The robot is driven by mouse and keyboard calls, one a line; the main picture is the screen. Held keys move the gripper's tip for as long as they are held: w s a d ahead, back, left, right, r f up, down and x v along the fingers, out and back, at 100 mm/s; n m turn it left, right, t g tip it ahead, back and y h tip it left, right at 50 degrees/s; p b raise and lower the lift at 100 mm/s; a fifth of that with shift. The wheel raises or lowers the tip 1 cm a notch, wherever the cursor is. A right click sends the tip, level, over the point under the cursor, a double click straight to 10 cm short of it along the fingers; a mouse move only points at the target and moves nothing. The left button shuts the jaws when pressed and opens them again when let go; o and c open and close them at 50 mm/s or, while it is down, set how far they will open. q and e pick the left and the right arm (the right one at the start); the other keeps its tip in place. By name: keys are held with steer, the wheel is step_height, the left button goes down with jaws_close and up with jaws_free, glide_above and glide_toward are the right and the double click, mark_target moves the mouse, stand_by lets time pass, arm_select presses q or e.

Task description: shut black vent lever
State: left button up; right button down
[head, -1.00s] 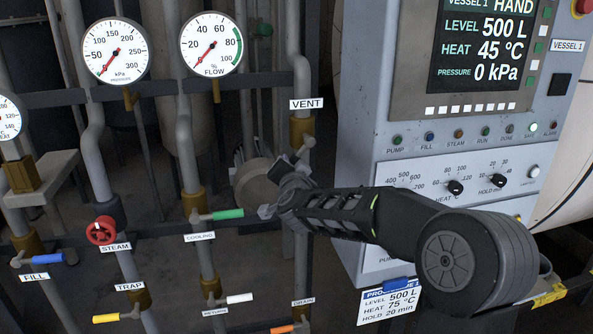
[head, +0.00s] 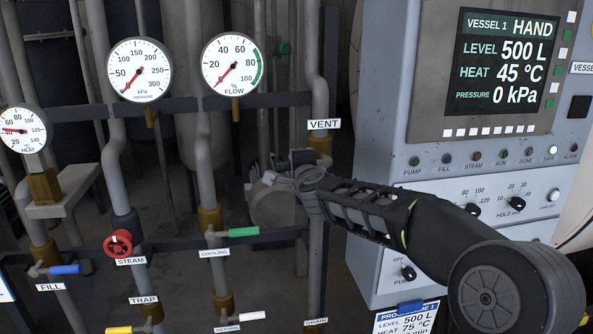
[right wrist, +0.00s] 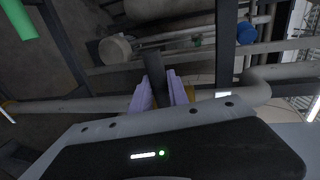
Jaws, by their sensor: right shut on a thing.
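The black vent lever (right wrist: 154,68) shows in the right wrist view as a dark bar between the fingers of my right gripper (right wrist: 161,95). The gripper is shut on it. In the head view my right gripper (head: 296,168) is at the brass vent valve (head: 322,145), just below the VENT label (head: 324,124) on the grey vertical pipe. There the gripper and wrist hide most of the lever, so its exact angle is hard to tell. My left gripper is not in view.
A green cooling lever (head: 232,232), a red steam handwheel (head: 118,243) and a blue fill lever (head: 62,269) are at the left and below. The grey control panel (head: 400,130) stands close on the right, behind my right arm.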

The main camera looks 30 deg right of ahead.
steer(key=shift+r, duration=0.3)
steer(key=c, duration=1.3)
jaws_free()
steer(key=shift+f, duration=0.1)
steer(key=shift+s, duration=0.1)
steer(key=v, duration=0.7)
steer(key=shift+s, duration=0.3)
